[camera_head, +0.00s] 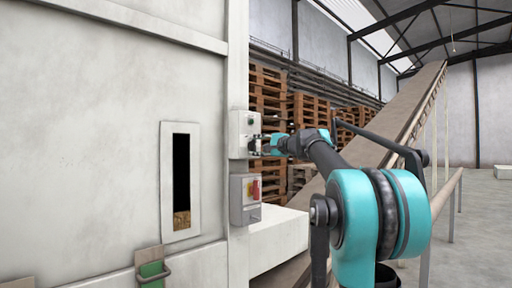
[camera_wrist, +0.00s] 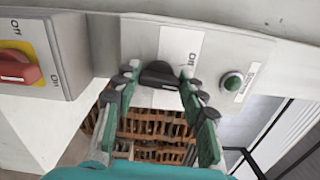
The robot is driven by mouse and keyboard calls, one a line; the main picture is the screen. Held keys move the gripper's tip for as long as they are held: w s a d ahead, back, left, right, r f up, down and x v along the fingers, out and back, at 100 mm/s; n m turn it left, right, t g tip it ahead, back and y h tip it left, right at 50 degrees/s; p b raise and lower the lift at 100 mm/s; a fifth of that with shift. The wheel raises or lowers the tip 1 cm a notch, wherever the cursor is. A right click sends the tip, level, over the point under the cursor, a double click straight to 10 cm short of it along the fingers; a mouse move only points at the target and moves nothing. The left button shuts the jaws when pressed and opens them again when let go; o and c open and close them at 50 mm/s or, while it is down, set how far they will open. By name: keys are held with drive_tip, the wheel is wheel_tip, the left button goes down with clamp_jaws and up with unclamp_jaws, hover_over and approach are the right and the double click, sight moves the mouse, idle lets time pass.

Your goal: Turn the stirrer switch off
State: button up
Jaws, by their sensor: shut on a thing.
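The stirrer switch looks to be the black knob (camera_wrist: 159,74) on a light grey box (camera_head: 238,122). In the wrist view a white label beside the knob carries small "Off" lettering. I cannot tell for sure which mark the knob points to. My gripper (camera_wrist: 160,82) has one finger on each side of the knob and is shut on it. In the head view my gripper (camera_head: 263,145) reaches the box front from the right, and the knob is hidden there.
A grey box with a red switch on a yellow plate (camera_head: 254,188) sits just below. A green button (camera_wrist: 232,82) is beside the knob. A white block (camera_head: 280,238), pallets (camera_head: 310,110) and a sloping conveyor (camera_head: 400,105) stand beyond. Open floor lies at the right.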

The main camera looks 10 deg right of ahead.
drive_tip(key=n, duration=0.7)
drive_tip(key=shift+f, duration=0.15)
idle(0.5)
drive_tip(key=o, duration=1.2)
drive_tip(key=shift+c, duration=0.2)
drive_tip(key=v, duration=1.2)
